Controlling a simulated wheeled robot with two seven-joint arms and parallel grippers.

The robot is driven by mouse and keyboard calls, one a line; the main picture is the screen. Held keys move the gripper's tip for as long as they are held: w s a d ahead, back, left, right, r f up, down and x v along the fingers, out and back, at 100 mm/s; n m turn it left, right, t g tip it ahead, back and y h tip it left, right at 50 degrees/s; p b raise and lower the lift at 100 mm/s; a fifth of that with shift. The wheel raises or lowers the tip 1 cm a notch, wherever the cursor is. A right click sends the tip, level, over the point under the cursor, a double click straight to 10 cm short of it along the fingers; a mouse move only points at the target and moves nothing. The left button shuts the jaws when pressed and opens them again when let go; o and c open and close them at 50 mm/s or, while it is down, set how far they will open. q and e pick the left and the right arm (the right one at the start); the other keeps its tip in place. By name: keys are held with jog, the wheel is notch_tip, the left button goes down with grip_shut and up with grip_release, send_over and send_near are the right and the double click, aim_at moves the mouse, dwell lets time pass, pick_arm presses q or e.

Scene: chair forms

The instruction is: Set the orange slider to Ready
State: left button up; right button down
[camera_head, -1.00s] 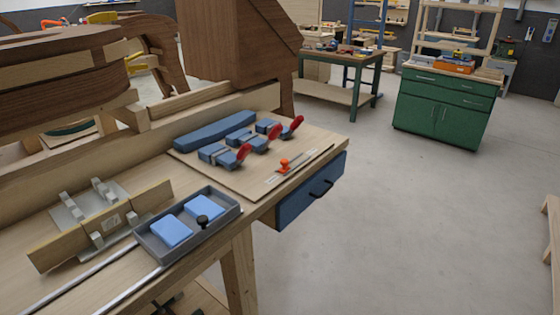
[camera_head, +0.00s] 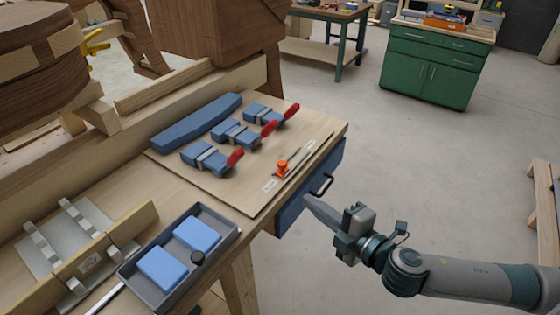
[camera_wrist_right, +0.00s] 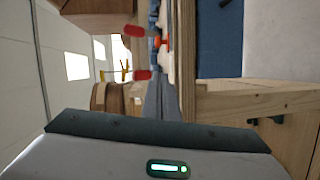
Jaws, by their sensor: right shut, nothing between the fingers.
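The orange slider (camera_head: 282,167) sits on its narrow track (camera_head: 300,157) on the wooden board, close to the bench's front edge. Small pale labels lie beside the track, too small to read; the slider is near the end by the lower-left label (camera_head: 269,185). My right gripper (camera_head: 309,201) is shut and empty, in front of the bench beside the blue drawer, below and to the right of the slider. In the right wrist view the orange knob (camera_wrist_right: 157,41) shows at the top, near red clamp handles. My left gripper is not in view.
Blue clamps with red handles (camera_head: 235,157) stand behind the slider. A blue drawer (camera_head: 322,185) with a black handle is under the bench edge. A grey tray (camera_head: 224,237) with blue blocks lies to the left.

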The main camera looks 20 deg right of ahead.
jog(key=shift+s+a+r, duration=0.1)
jog(key=shift+s+r, duration=0.05)
jog(key=shift+r, duration=0.4)
jog(key=p, duration=0.5)
send_near(282, 168)
jog(key=w+a, duration=0.1)
jog(key=w, duration=0.1)
jog(key=w+a, duration=0.2)
jog(key=shift+w+a, duration=0.2)
jog(key=shift+a, duration=0.1)
jog(key=shift+w+d+f, duration=0.2)
jog(key=shift+w+d, duration=0.15)
jog(key=shift+w, duration=0.25)
